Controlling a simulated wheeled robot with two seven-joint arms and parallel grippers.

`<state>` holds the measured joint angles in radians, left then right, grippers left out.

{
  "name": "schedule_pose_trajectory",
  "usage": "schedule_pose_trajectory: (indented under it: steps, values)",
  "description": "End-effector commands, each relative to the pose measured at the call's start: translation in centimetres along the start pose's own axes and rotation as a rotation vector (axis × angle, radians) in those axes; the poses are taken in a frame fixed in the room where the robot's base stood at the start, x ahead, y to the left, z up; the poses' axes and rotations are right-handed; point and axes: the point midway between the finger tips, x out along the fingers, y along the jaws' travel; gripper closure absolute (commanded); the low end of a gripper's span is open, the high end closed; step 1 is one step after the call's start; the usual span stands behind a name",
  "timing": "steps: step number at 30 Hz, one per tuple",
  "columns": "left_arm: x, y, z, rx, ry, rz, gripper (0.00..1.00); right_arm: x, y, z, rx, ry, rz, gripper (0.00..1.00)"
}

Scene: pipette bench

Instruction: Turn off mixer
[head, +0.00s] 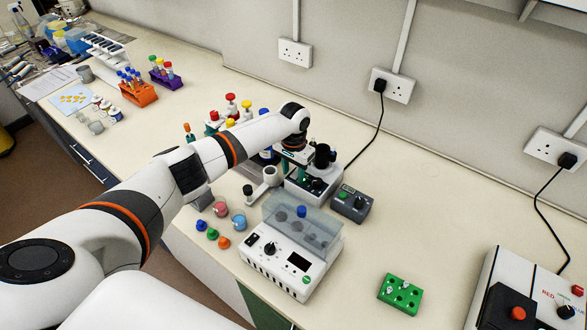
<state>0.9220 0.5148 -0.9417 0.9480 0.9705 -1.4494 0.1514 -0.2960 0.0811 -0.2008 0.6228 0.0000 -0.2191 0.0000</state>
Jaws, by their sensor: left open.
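A small white mixer (312,192) with a dark knob on its front and a black cup on top stands in the middle of the bench. I take it to be the mixer, but no label is readable. My left gripper (297,158) reaches in from the left and points down just above the back left part of it. The gripper is open; its fingertips are small and partly hidden, and I cannot tell whether they touch the mixer. My right gripper is not in view.
A grey box with a green button (351,204) stands close right of the mixer. A white device with a clear lid (290,263) is in front. Small cups and coloured caps (212,233) lie left. A green rack (400,294) and a larger device (517,300) stand right, with free bench between.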

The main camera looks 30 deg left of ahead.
Motion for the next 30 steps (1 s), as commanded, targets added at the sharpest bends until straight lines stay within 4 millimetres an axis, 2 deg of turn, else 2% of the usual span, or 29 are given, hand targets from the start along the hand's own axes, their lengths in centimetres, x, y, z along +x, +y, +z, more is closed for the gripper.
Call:
schedule_pose_trajectory:
  steps: [5,12,19,30]
  values:
    - [0.0,0.0,0.0,0.000,0.000,0.000,0.60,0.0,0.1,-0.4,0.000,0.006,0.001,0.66]
    - [0.0,0.0,0.0,0.000,0.000,0.000,0.99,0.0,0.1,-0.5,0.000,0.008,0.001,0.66]
    - [0.2,0.0,0.3,-0.003,0.035,0.001,1.00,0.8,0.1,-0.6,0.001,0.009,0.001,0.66]
    - [0.2,0.1,0.9,-0.003,0.226,0.002,1.00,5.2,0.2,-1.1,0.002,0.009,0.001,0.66]
